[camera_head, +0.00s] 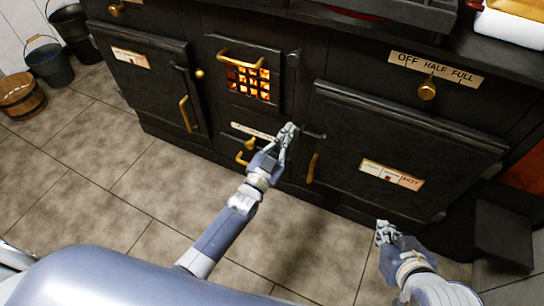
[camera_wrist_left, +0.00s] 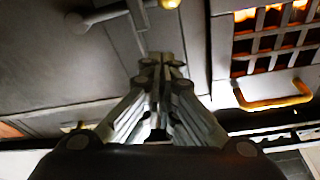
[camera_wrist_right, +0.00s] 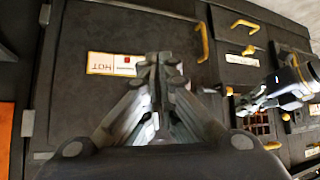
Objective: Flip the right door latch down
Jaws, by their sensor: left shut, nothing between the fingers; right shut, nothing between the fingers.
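The right door (camera_head: 400,145) of the black stove is closed, with a brass handle (camera_head: 311,168) at its left edge. Its dark latch (camera_head: 313,135) points sideways over the door edge, roughly level. The latch also shows in the left wrist view (camera_wrist_left: 105,16), a dark bar with a rounded end, and its brass pivot (camera_wrist_left: 168,3) is at the top edge. My left gripper (camera_head: 289,129) is shut and empty, just left of the latch in the head view; I cannot tell whether they touch. My right gripper (camera_head: 382,228) is shut and empty, low in front of the right door.
A fire grate (camera_head: 247,82) with a brass handle is left of the latch. Further left are the left door (camera_head: 146,75) and its latch (camera_head: 180,68). Buckets (camera_head: 50,63) stand at the far left. The tiled floor (camera_head: 110,160) before the stove is clear.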

